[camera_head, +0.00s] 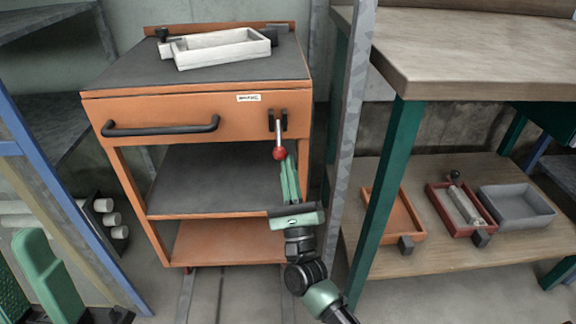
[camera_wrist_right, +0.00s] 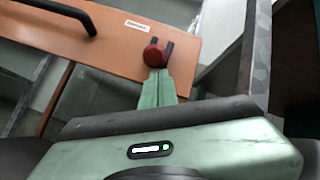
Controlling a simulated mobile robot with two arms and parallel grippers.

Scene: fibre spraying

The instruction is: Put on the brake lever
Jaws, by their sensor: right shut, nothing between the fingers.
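The brake lever (camera_head: 279,135) is on the front of the orange cart (camera_head: 190,114), at its right side. It has a pale rod, a red ball at its lower end and a dark bracket at the top. The red ball also shows in the right wrist view (camera_wrist_right: 154,55). My right gripper (camera_head: 288,163) is shut and empty, its green fingertips (camera_wrist_right: 158,76) just below the red ball. I cannot tell whether they touch it. A green part of my left arm shows at the lower left, but its fingertips are not in view.
A black handle (camera_head: 160,130) sticks out from the cart front. A white tray (camera_head: 222,50) is on the cart top. A grey post (camera_head: 350,120) and a green-legged workbench (camera_head: 480,50) stand close on the right. Trays, one of them grey (camera_head: 515,206), sit on its lower shelf.

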